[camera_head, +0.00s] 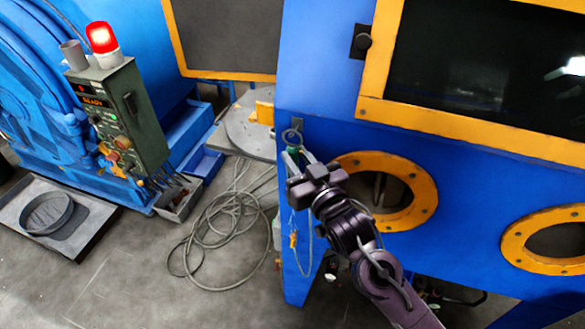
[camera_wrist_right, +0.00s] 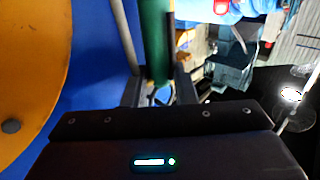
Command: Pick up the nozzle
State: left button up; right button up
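The nozzle appears as a green cylinder (camera_wrist_right: 155,40) in the wrist view. In the head view only a small green part (camera_head: 294,151) shows, below a ring-shaped holder (camera_head: 291,136) on the blue cabinet's front. My right gripper (camera_head: 298,156) is up at this spot, its two fingers apart on either side of the green part. In the wrist view my right gripper (camera_wrist_right: 156,80) has the green cylinder between its fingers, with a blue gap on the left side. The nozzle's lower part is hidden by my gripper. My left gripper is not in view.
The blue cabinet (camera_head: 310,60) has orange-rimmed round ports (camera_head: 425,190) just right of my gripper. A thin hose (camera_head: 309,255) hangs below it. A coiled cable (camera_head: 228,230) lies on the floor. A green control box (camera_head: 130,110) with a lit red lamp (camera_head: 101,37) stands left.

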grip_shut()
jog(key=shift+r, duration=0.1)
jog(key=shift+r+p, duration=0.4)
jog(key=shift+p, duration=0.15)
jog(key=shift+r+p, duration=0.45)
jog(key=shift+r, duration=0.05)
jog(key=s+a+p, duration=0.2)
jog(key=s, duration=0.6)
jog(key=s+a+p, duration=0.2)
jog(key=s+a, duration=0.1)
jog(key=s, duration=0.6)
jog(key=shift+a+f, duration=0.25)
jog(key=shift+a, duration=0.05)
